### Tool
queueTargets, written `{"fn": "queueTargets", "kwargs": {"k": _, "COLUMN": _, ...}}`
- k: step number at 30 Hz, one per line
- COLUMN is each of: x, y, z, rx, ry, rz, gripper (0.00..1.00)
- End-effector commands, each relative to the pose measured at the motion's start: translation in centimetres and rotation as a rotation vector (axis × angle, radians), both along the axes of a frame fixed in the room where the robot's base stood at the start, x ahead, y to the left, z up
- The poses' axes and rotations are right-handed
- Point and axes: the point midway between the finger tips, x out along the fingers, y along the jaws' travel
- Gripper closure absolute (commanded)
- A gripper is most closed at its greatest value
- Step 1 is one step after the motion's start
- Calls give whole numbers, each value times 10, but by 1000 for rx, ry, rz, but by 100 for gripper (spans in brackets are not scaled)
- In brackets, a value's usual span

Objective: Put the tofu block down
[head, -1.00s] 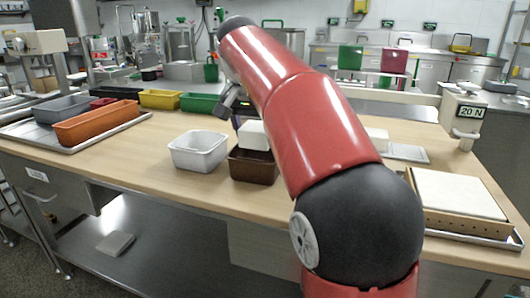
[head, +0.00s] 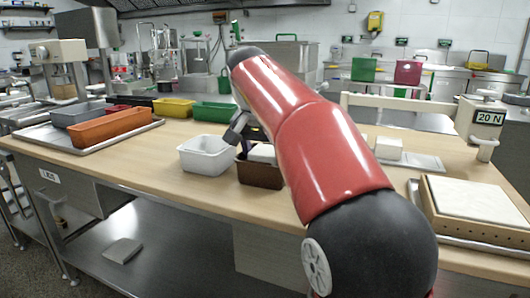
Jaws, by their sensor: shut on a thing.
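A white tofu block (head: 262,153) is at the mouth of a brown container (head: 259,176), its top still showing at about rim level. My gripper (head: 247,146) is shut on the tofu block, at the container's left side. My red arm covers the right part of the block and of the container. I cannot tell whether the block touches the container's floor.
A white container (head: 205,155) stands just left of the brown one. Orange (head: 105,124), yellow (head: 173,107) and green (head: 214,111) bins stand farther left and back. Another white block (head: 388,148) is on a tray at right. A perforated wooden box (head: 475,205) stands at front right.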

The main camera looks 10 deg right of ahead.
Motion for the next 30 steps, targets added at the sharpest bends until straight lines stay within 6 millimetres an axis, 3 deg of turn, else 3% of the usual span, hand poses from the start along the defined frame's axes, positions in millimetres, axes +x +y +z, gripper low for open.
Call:
{"fn": "queueTargets", "kwargs": {"k": 3, "x": 0, "y": 0, "z": 0, "rx": 0, "ry": -1, "rz": 0, "gripper": 49}}
{"fn": "queueTargets", "kwargs": {"k": 4, "x": 0, "y": 0, "z": -1, "rx": 0, "ry": 0, "rz": 0, "gripper": 34}}
{"fn": "queueTargets", "kwargs": {"k": 6, "x": 0, "y": 0, "z": -1, "rx": 0, "ry": 0, "rz": 0, "gripper": 27}}
{"fn": "queueTargets", "kwargs": {"k": 16, "x": 0, "y": 0, "z": 6, "rx": 0, "ry": -1, "rz": 0, "gripper": 27}}
{"fn": "queueTargets", "kwargs": {"k": 20, "x": -3, "y": 2, "z": 24, "rx": 0, "ry": -3, "rz": 1, "gripper": 27}}
{"fn": "queueTargets", "kwargs": {"k": 30, "x": -26, "y": 18, "z": 94, "rx": 1, "ry": -3, "rz": 1, "gripper": 27}}
